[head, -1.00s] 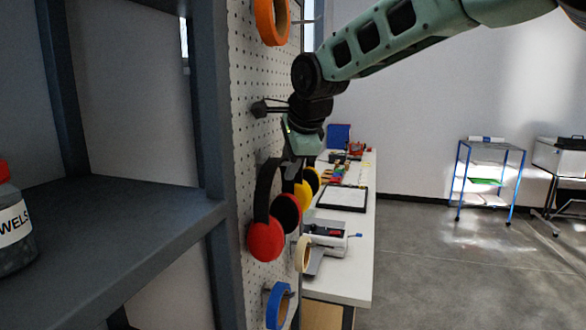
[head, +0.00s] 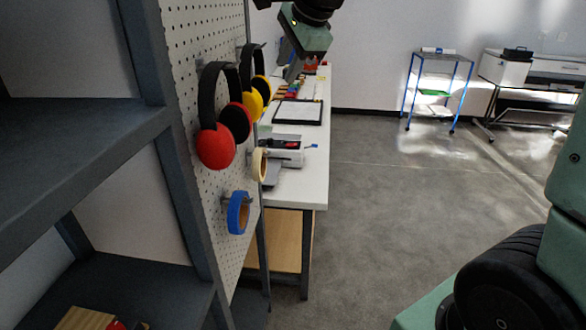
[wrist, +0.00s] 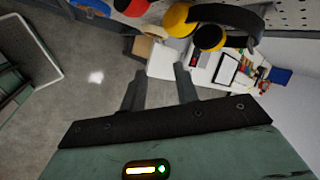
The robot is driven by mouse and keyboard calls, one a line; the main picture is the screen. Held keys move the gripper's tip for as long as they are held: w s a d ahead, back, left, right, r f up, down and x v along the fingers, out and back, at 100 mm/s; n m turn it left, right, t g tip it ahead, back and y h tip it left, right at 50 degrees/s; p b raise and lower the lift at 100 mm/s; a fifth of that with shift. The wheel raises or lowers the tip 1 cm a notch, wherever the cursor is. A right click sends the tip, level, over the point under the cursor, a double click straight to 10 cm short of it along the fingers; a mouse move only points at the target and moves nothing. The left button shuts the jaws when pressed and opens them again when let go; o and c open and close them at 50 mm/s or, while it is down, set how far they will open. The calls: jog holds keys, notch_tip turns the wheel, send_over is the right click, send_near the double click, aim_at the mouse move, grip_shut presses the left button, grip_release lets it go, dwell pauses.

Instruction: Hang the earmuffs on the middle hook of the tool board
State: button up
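The red earmuffs (head: 216,145), with a black band, hang on a hook of the tool board (head: 183,42), cups down. The yellow earmuffs (head: 252,104) hang just beyond them. The yellow cups also show in the wrist view (wrist: 178,20), with a red cup (wrist: 130,6) at its top edge. My gripper (head: 292,70) is to the right of both earmuffs, apart from them. In the wrist view its two fingers (wrist: 160,70) are spread with nothing between them. The head view does not show the fingertips clearly.
Blue tape (head: 237,213) and a cream tape roll (head: 259,164) hang lower on the board. A grey shelf (head: 75,150) stands at near left. A white workbench (head: 311,178) runs behind the board. Open floor lies to the right, with a blue-framed cart (head: 437,90) beyond.

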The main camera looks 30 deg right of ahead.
jog(key=w+d+f+n+b, duration=0.1)
jog(key=w+d+f+n, duration=0.1)
jog(key=f, duration=0.8)
jog(key=w+d+f+n+b, duration=0.1)
jog(key=w+f+n, duration=0.3)
jog(key=f, duration=0.6)
jog(key=w+d+f+n+b, duration=0.1)
jog(key=w+d+f+n, duration=0.1)
jog(key=f, duration=0.8)
jog(key=shift+w+d+f+n+h+b, duration=0.3)
jog(key=shift+w+f+n+b, duration=0.05)
jog(key=shift+w+f+n, duration=0.05)
